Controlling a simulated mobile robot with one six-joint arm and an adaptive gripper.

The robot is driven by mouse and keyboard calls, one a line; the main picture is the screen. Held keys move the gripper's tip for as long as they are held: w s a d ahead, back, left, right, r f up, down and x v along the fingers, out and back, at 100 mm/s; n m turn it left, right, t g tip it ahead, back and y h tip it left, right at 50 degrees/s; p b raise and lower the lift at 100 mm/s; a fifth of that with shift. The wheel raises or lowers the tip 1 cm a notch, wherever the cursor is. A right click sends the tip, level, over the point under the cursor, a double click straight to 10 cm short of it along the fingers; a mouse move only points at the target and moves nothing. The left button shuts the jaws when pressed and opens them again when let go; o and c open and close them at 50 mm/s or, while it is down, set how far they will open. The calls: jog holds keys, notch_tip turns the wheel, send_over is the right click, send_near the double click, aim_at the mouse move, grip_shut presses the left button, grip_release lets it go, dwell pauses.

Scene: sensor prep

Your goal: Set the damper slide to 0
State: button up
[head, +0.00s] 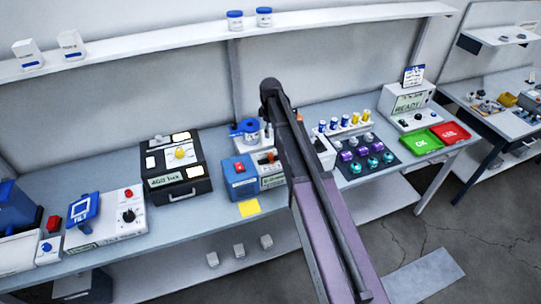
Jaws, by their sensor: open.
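My arm reaches across the middle of the bench, and my gripper does not show, hidden behind the arm or out of frame. No label that I can read says damper. A small grey-white unit (270,169) just left of my arm has orange-red parts on top and a label on its front. It may carry the slide, but its scale and setting are too small to read. A blue box (239,181) with a red switch stands against its left side.
A black-and-grey case (178,168), a tilt unit (84,212) and a dial box (128,213) stand left. Right of my arm are a dark mat (352,172) with coloured pieces, a green OK tray (421,143) and a red tray (450,133). A shelf (330,20) runs above.

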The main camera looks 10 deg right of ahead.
aim_at(271, 155)
jog(key=shift+f, duration=0.2)
notch_tip(271, 155, down, 13)
jog(key=b, duration=1.3)
jog(key=shift+f+b, duration=0.2)
jog(key=shift+b, duration=0.1)
grip_shut()
